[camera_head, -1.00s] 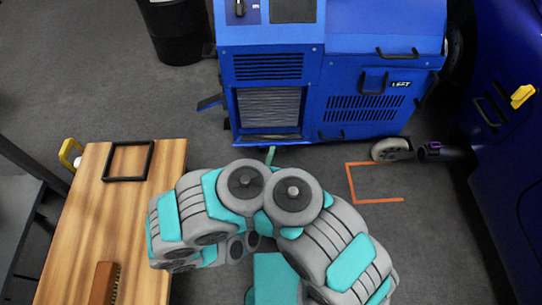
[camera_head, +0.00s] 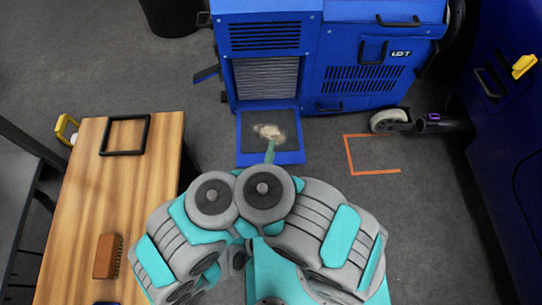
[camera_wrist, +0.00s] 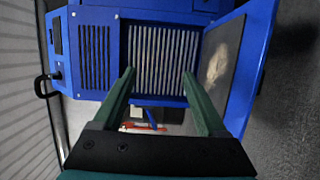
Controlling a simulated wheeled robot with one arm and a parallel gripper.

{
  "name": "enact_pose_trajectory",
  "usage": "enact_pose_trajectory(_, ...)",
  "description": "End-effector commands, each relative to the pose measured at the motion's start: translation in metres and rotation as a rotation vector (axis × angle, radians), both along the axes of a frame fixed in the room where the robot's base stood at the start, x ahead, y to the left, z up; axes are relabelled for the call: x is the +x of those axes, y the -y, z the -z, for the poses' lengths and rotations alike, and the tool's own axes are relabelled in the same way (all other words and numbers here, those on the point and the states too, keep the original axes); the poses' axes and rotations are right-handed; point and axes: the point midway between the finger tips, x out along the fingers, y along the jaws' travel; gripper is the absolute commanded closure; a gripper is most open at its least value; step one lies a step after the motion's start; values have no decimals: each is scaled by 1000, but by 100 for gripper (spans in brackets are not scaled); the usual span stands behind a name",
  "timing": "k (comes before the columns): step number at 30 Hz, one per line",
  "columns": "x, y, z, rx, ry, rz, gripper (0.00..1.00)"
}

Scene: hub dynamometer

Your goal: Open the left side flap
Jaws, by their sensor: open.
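The blue machine (camera_head: 330,45) stands ahead. Its right panel (camera_head: 362,88) has vent slots, a handle (camera_head: 372,51) and a white label that seems to read LEFT; it looks flush with the body. Below the finned block (camera_head: 267,78), a blue-framed flap (camera_head: 243,148) with a dark inner face and a beige dusty patch sticks out towards me. In the wrist view the flap (camera_wrist: 262,50) stands out at the right, beside the finned block (camera_wrist: 160,50). My gripper (camera_wrist: 159,74) is open, with nothing held between its green fingers. In the head view, one green fingertip (camera_head: 270,151) overlaps the flap.
A wooden table (camera_head: 80,215) at left carries a black frame (camera_head: 125,134) and a brown brush (camera_head: 107,256). An orange floor outline (camera_head: 348,157) and a castor wheel (camera_head: 389,121) are at right. A dark blue body (camera_head: 510,130) stands far right. Grey floor lies between.

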Motion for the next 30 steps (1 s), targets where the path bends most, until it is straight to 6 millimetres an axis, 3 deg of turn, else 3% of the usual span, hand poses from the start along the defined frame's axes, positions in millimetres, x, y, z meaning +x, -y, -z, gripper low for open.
enact_pose_trajectory(21, -74, -2, -1, -3, 1, -6, 25)
enact_pose_trajectory(30, -83, 0, 0, -1, 1, 0, 25)
